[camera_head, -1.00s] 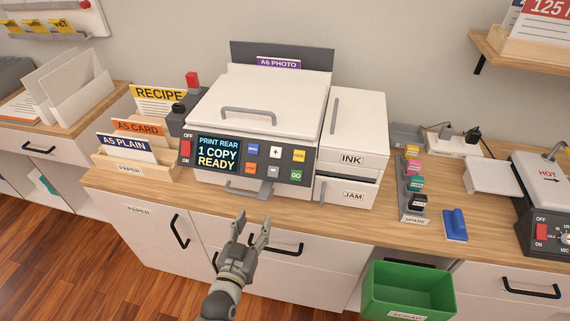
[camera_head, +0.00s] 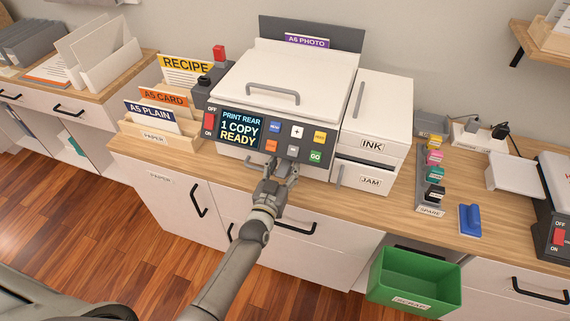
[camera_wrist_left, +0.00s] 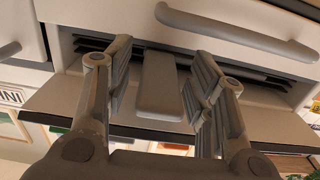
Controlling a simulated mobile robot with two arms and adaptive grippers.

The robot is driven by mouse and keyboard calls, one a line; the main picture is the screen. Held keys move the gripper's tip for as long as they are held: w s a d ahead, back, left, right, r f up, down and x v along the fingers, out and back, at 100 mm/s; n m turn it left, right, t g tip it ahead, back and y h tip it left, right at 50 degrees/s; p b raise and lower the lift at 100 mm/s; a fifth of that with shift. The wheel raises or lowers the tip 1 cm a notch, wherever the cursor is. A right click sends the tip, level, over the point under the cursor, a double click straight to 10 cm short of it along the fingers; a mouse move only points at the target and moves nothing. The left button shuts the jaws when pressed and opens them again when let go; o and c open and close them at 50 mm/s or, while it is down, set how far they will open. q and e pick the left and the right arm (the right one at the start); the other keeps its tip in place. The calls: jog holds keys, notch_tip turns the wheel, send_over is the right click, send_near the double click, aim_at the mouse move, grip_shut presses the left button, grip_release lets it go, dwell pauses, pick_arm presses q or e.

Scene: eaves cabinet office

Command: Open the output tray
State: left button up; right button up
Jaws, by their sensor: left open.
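The white printer (camera_head: 300,75) stands on the wooden counter with its control panel (camera_head: 267,133) facing me. My left gripper (camera_head: 279,170) is at the printer's front, just below the panel, and hides part of the output area there. In the left wrist view, a grey tab (camera_wrist_left: 160,85) lies between the fingers of my open left gripper (camera_wrist_left: 160,75). The tab sits at a dark slot in a pale front, which I take to be the output tray's. I cannot tell whether the fingers touch it. A grey bar handle (camera_wrist_left: 235,32) is close by. My right gripper is out of view.
The JAM drawer (camera_head: 363,178) sits right of my gripper, under the INK drawer (camera_head: 372,147). A paper rack (camera_head: 154,139) stands left of the printer. A green scrap bin (camera_head: 412,282) is in front at lower right. A blue block (camera_head: 469,220) lies on the counter.

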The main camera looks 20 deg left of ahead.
pick_arm(q)
jog(key=shift+w, duration=0.5)
grip_shut()
